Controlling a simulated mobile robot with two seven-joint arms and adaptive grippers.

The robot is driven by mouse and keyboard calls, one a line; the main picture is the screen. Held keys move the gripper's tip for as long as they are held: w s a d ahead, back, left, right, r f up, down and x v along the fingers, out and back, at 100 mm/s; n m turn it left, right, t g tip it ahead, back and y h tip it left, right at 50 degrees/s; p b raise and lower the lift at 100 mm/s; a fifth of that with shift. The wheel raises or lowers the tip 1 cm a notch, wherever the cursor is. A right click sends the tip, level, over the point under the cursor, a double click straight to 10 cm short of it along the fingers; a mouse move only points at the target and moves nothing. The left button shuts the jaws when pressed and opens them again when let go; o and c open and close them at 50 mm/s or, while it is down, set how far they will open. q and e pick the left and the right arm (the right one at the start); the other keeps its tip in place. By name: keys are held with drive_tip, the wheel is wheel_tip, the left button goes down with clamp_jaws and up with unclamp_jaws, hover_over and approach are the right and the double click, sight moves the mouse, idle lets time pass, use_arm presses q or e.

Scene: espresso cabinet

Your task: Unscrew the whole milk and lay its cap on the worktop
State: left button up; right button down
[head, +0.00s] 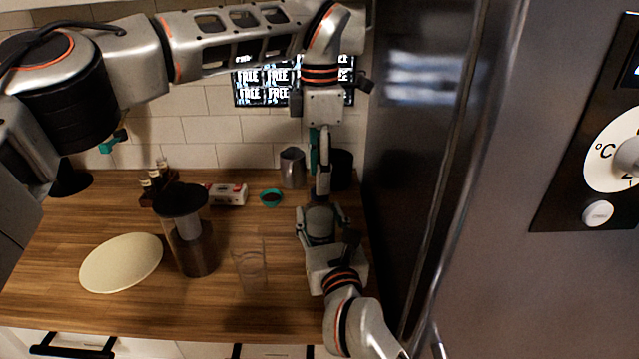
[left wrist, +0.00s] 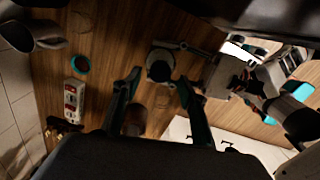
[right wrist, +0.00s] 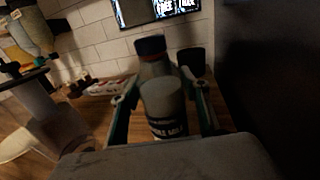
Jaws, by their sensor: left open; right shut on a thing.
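The whole milk bottle (right wrist: 167,122) stands between the fingers of my right gripper (right wrist: 163,92), which is shut on its body. Part of its label shows in the right wrist view. In the head view the bottle (head: 320,220) is partly hidden by my right gripper (head: 322,228). My left gripper (head: 321,185) hangs above the bottle, pointing down. In the left wrist view its fingers (left wrist: 160,84) are spread, with the bottle's round dark top (left wrist: 160,70) seen between them.
A steel jug (head: 292,168), dark canister (head: 342,170), teal bowl (head: 271,198) and red-white carton (head: 229,195) stand behind. A lidded clear canister (head: 192,255), glass (head: 250,268) and pale round board (head: 120,263) are left. The fridge (head: 410,180) bounds the right. The front worktop is clear.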

sight(320, 218)
use_arm(q)
drive_tip(key=shift+r, duration=0.25)
drive_tip(key=shift+c, duration=0.4)
drive_tip(key=shift+r+m, duration=0.55)
drive_tip(key=shift+m, duration=0.35)
wheel_tip(320, 218, up, 2)
drive_tip(key=m, duration=0.4)
drive_tip(key=shift+r+m, duration=0.1)
drive_tip(key=shift+m, duration=0.2)
drive_tip(key=shift+f, duration=3.95)
